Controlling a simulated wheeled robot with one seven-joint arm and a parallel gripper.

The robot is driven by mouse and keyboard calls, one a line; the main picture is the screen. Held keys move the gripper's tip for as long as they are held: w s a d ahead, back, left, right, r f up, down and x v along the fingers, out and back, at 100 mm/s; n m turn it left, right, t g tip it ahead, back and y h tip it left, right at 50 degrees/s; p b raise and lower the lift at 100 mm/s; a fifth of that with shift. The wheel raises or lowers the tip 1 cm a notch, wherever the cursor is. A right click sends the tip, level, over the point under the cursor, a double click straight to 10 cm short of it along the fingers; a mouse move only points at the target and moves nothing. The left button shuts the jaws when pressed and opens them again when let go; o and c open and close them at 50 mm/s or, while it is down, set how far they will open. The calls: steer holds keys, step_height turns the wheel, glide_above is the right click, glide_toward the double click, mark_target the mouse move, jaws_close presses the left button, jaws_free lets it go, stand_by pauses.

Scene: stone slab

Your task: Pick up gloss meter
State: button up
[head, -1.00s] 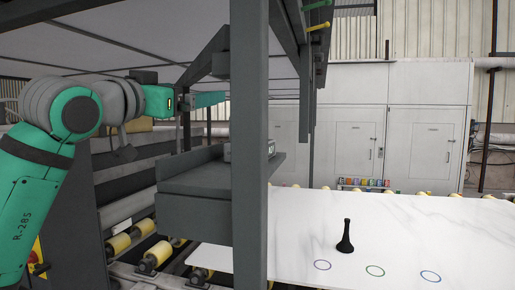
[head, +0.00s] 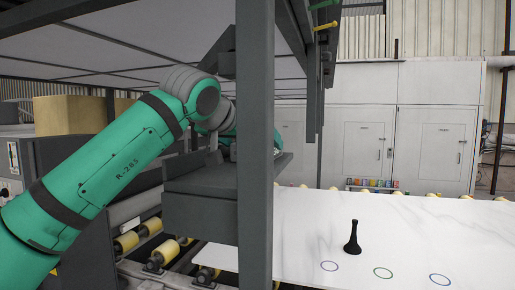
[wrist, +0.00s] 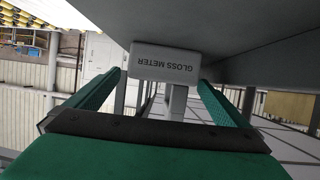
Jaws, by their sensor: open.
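The gloss meter (wrist: 164,66) is a pale grey box, its printed name upside down in the wrist view. It rests against a grey shelf surface, which the head view shows as a dark grey shelf (head: 200,212). My gripper (wrist: 160,82) is open, with one green finger toward each side of the meter. The fingertips reach close to it; I cannot tell whether they touch. In the head view my arm and a grey post hide my gripper, and I cannot make out the meter there.
A vertical grey post (head: 255,180) stands in front of the shelf, with a frame overhead. At right, a white slab (head: 440,225) lies on yellow rollers and carries a black flared object (head: 353,238) and coloured rings. White cabinets stand behind.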

steer(key=shift+x, duration=2.55)
steer(key=shift+a+r, duration=0.1)
steer(key=shift+a, duration=0.1)
steer(key=c, duration=1.5)
